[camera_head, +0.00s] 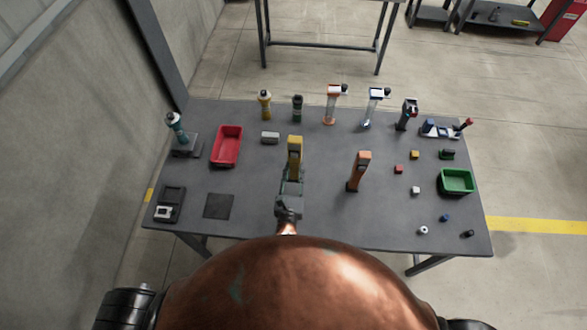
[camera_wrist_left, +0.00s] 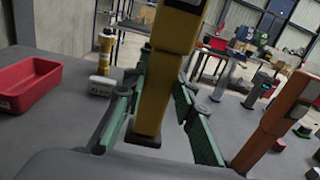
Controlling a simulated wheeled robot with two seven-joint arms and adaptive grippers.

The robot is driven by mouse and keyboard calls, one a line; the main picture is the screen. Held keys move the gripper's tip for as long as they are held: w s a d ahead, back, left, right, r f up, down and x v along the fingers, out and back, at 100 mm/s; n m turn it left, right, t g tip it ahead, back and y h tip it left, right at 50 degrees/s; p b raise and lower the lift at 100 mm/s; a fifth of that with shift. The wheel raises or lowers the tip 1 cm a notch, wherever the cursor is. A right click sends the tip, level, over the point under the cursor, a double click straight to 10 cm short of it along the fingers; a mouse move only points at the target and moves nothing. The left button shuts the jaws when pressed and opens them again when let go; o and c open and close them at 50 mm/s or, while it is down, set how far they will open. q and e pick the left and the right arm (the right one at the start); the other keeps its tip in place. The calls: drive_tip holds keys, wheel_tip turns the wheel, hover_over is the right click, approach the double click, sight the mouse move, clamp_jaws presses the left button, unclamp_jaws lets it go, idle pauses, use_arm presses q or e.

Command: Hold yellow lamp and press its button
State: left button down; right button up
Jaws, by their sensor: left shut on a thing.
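The yellow lamp (camera_head: 295,146) stands upright near the middle of the grey table, and its yellow body with a dark foot fills the centre of the left wrist view (camera_wrist_left: 157,90). My left gripper (camera_head: 291,178) reaches in from the front and is shut on the lamp. In the wrist view its green-padded fingers (camera_wrist_left: 157,98) lie on either side of the lamp's lower body. I cannot make out the lamp's button. My right gripper is not in view.
An orange lamp-like tool (camera_head: 359,170) stands to the right. A green bin (camera_head: 457,181) is at the right. Several upright tools line the back.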

use_arm(q)
drive_tip(key=shift+f+b, duration=4.2)
drive_tip(key=shift+f, duration=0.7)
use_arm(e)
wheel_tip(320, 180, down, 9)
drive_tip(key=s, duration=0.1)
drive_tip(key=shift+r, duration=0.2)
use_arm(q)
drive_tip(key=c, duration=2.1)
unclamp_jaws()
drive_tip(key=shift+f, duration=0.1)
clamp_jaws()
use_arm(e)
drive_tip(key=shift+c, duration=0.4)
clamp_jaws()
